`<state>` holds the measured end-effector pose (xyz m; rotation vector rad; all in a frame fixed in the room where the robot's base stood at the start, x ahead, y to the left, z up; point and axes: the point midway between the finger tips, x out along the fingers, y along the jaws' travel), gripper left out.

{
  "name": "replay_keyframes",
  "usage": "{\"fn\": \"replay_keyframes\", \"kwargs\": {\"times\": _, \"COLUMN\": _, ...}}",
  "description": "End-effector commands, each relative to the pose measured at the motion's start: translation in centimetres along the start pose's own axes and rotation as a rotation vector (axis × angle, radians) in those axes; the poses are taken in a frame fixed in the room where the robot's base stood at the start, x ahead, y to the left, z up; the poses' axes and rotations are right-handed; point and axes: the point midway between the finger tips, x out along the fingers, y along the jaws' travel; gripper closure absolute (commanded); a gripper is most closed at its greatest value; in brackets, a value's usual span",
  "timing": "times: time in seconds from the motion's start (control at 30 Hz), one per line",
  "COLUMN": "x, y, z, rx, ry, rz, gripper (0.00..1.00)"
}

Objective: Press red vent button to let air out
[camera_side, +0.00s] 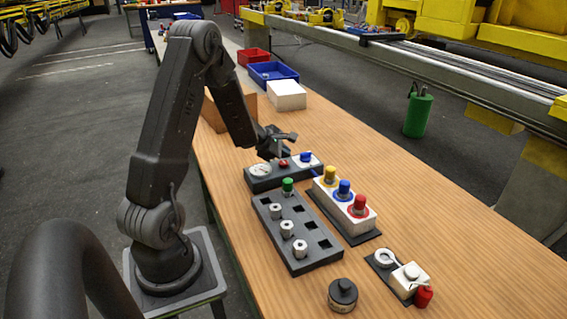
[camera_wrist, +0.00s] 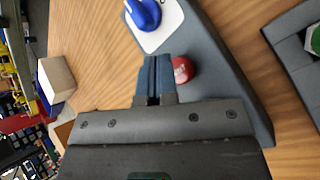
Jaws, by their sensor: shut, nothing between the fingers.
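The red vent button (camera_side: 283,163) is a small red dome on a dark grey box (camera_side: 287,178), between a round white gauge (camera_side: 260,169) and a blue knob (camera_side: 306,156). In the wrist view, the red button (camera_wrist: 183,69) sits just right of my fingertips, and the blue knob (camera_wrist: 145,12) on its white plate is beyond them. My gripper (camera_wrist: 156,62) is shut and empty, over the grey box; it also shows in the side view (camera_side: 283,146) near the button. I cannot tell whether the fingers touch the box. The gauge's reading is too small to tell.
A dark rack (camera_side: 296,236) with white cylinders and a green-topped part stands in front. Beside it is a white block (camera_side: 345,206) with yellow, blue and red parts. A white box (camera_side: 287,95) and red and blue bins (camera_side: 272,73) are behind.

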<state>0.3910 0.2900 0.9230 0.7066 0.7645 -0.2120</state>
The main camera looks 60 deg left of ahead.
Motion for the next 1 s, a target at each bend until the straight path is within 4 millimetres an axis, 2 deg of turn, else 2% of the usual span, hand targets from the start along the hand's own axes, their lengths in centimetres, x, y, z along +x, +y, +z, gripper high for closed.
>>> {"fn": "replay_keyframes", "kwargs": {"times": 1.0, "x": 0.81, "y": -0.59, "z": -0.56, "rx": 0.000, "ry": 0.000, "rz": 0.000, "gripper": 1.00}}
